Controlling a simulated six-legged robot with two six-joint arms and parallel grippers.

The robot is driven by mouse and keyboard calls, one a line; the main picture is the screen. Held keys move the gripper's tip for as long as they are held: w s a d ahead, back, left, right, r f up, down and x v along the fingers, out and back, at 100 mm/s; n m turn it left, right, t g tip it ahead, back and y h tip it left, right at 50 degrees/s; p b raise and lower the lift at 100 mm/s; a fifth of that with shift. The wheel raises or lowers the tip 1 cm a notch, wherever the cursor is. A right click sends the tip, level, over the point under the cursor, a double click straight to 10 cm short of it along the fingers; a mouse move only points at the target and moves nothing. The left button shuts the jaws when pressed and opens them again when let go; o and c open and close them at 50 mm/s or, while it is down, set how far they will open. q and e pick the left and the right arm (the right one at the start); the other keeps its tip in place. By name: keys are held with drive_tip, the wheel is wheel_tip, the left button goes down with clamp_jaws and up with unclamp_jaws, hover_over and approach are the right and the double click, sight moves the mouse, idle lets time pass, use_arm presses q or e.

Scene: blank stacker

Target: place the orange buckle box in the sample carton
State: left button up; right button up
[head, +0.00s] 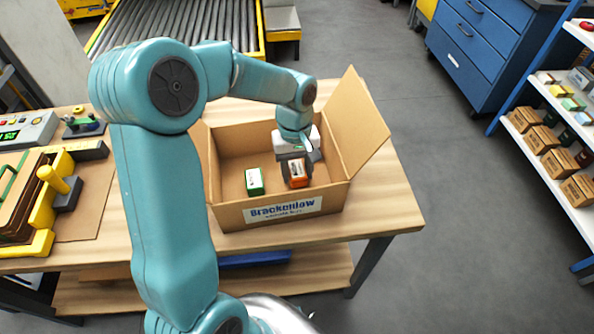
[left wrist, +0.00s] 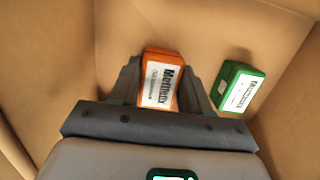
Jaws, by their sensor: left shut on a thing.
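The open sample carton (head: 229,215) stands on the wooden table with a label reading Brackenlow on its front. The orange buckle box (head: 298,174) is inside the carton's walls, towards the right. My left gripper (head: 295,167) reaches down into the carton and is shut on the orange box. In the left wrist view the orange box (left wrist: 163,77) sits between the two fingers (left wrist: 157,92), its white label facing up. I cannot tell whether it touches the carton floor. My right gripper is not in view.
A green box (head: 254,181) stands in the carton left of the orange one; it also shows in the left wrist view (left wrist: 238,87). The carton's right flap (head: 357,125) stands out. Yellow-framed equipment (head: 45,215) is on the table at left. A shelf (head: 550,165) is at right.

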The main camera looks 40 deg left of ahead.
sight(295, 163)
use_arm(q)
drive_tip(key=shift+f, duration=0.35)
drive_tip(key=shift+f, duration=0.15)
drive_tip(key=o, duration=1.1)
drive_tip(key=shift+o, duration=0.2)
drive_tip(key=shift+r, duration=0.4)
wheel_tip(295, 163, up, 12)
drive_tip(key=w+a+p, duration=0.1)
drive_tip(key=shift+a+f, duration=0.25)
